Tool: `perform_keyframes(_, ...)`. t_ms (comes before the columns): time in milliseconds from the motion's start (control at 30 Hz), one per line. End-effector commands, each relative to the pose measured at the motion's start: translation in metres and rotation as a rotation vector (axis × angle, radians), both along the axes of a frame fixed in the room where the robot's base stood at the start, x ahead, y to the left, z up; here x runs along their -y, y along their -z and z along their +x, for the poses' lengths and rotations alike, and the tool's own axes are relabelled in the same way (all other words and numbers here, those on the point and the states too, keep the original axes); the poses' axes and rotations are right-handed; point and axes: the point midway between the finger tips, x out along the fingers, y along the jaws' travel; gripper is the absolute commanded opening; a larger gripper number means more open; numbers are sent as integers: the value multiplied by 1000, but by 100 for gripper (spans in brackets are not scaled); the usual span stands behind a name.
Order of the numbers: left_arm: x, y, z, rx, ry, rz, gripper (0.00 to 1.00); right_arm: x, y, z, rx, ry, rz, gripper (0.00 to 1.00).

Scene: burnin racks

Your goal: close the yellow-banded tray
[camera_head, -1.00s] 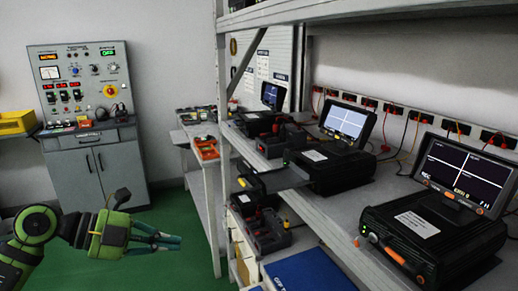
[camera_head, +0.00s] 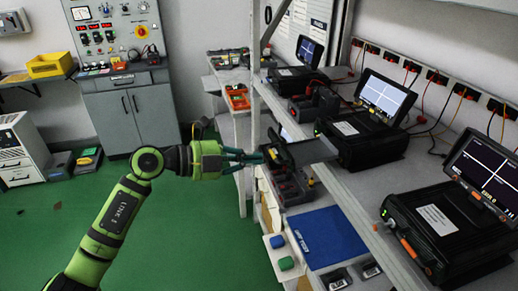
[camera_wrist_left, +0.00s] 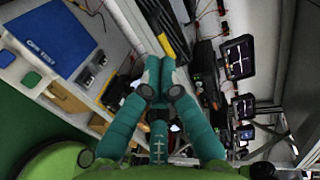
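A dark grey tray (camera_head: 312,151) sticks out from the front of a black instrument unit (camera_head: 365,145) on the shelf. I cannot make out a yellow band on it in the head view. My left gripper (camera_head: 262,157) is at the tray's outer end, with its teal fingers pointing at it. In the left wrist view the fingertips (camera_wrist_left: 160,72) are together, and nothing shows clearly between them. Just beyond them is a dark panel (camera_wrist_left: 172,22) with a yellow edge. I cannot tell whether the fingers touch the tray. My right gripper is not in view.
Below the tray are a dark device (camera_head: 290,190) and a blue mat (camera_head: 328,238). A second black unit with a screen (camera_head: 450,235) stands nearer on the shelf. A grey shelf post (camera_head: 256,80) rises behind the gripper. The green floor to the left is open.

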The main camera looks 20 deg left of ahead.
Motion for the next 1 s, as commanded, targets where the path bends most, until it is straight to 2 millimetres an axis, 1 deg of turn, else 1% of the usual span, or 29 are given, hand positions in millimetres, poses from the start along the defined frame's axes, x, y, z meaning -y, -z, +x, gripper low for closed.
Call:
perform_keyframes(33, 5, -3, 4, 0, 1, -4, 0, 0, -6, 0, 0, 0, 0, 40)
perform_keyframes(200, 14, 3, 11, 1, 0, -1, 0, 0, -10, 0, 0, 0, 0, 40)
perform_keyframes(567, 15, 4, 12, 0, 0, 0, 0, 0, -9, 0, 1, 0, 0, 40)
perform_keyframes(667, 20, 3, 16, -1, 0, -2, 0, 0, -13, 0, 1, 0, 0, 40)
perform_keyframes(767, 36, 0, 28, -2, 1, -5, 0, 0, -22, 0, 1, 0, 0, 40)
perform_keyframes(900, 70, -2, 52, -2, 1, -5, 0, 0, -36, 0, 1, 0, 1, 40)
perform_keyframes(1000, 94, -1, 70, 0, 0, -5, 0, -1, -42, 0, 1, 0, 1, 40)
